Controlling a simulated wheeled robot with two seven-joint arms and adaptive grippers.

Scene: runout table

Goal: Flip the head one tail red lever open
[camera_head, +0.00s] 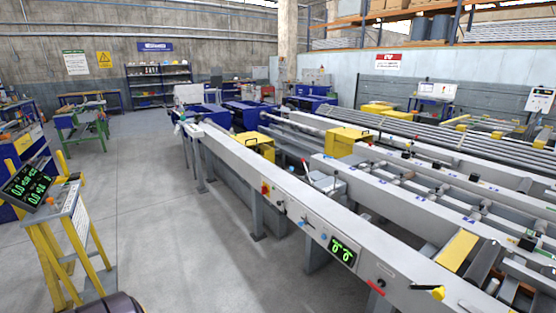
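The long grey runout table (300,205) runs from the back left to the front right. A small red lever or handle (376,287) sticks out of its front face near the right end. A lever with a dark shaft and a red part (306,167) stands on top of the table near its middle. I cannot tell which of these is the head one tail lever, nor its open or closed state. Neither of my grippers is in view.
A yellow stand (62,240) with a readout (27,185) is at the left. Grey floor (170,200) between stand and table is clear.

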